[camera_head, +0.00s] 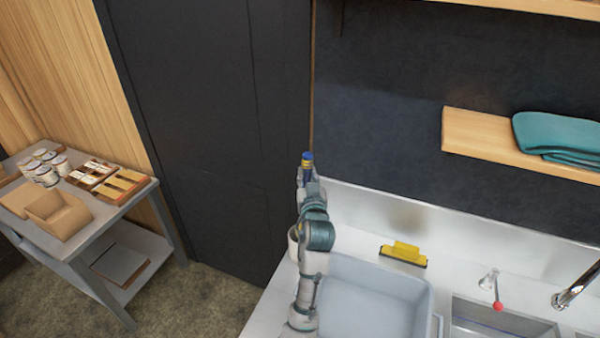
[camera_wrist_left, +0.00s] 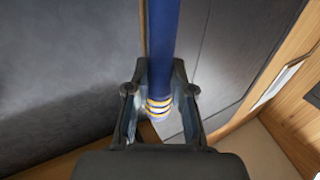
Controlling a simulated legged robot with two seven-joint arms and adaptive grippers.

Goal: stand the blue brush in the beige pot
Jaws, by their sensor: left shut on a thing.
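The blue brush (camera_head: 307,157) is in my left gripper (camera_head: 306,176), above the left end of the counter in the head view. In the left wrist view the blue handle (camera_wrist_left: 163,45) runs from the top edge down between the two fingers, with yellow and white bands near its lower visible end. The gripper is shut on it. The beige pot (camera_head: 293,241) stands on the counter below the gripper, largely hidden behind my left arm. The brush's bristles cannot be made out. My right gripper is not in view.
A grey basin (camera_head: 370,300) sits right of my arm, with a yellow-and-black scrubber (camera_head: 403,254) behind it. A sink (camera_head: 500,322) and tap (camera_head: 575,290) are farther right. A side table (camera_head: 110,215) with jars and boxes stands left. A shelf (camera_head: 480,140) holds teal towels.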

